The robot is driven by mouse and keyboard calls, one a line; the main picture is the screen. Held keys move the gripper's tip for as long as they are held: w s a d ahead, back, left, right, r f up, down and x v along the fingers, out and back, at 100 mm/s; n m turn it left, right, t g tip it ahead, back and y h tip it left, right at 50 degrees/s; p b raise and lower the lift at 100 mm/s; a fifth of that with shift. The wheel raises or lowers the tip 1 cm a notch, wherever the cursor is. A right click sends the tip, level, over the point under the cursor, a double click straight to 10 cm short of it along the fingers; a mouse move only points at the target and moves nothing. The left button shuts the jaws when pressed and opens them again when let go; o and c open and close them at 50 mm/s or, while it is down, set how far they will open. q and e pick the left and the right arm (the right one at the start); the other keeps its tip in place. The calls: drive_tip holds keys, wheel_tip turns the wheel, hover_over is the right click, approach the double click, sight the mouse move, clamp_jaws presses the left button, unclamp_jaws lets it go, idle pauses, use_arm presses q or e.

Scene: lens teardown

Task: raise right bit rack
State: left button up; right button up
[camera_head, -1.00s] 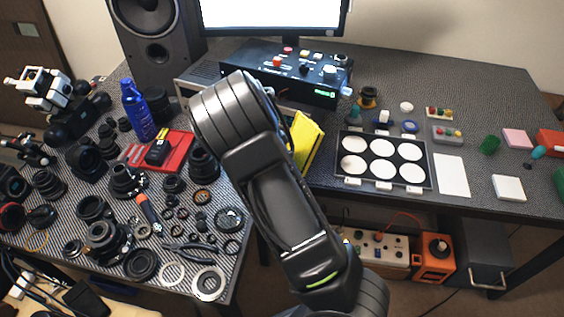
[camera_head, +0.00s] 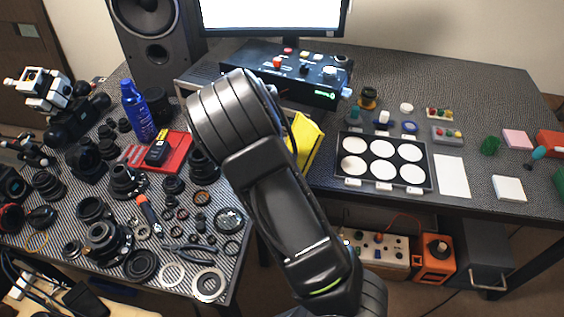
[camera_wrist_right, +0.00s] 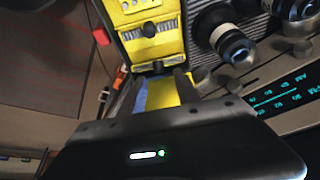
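The yellow bit rack (camera_head: 307,143) stands tilted at the table's inner corner, just right of my right arm in the head view. In the right wrist view the yellow rack (camera_wrist_right: 155,40) fills the space ahead, with dark slots and metal fittings across it. My right gripper (camera_wrist_right: 163,88) has a finger on each side of the rack's near end and appears shut on it. A narrow blue strip shows beside the left finger. In the head view my right arm hides this gripper. My left gripper is not in view.
A black control box (camera_head: 287,73) with knobs stands close behind the rack; its knobs and lit dial also show in the right wrist view. A black tray of white discs (camera_head: 383,160) lies to the right. Lens parts crowd the left table.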

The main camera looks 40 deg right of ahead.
drive_tip(key=v, duration=0.4)
drive_tip(key=shift+a+r, duration=0.1)
drive_tip(key=shift+r, duration=0.15)
idle(0.3)
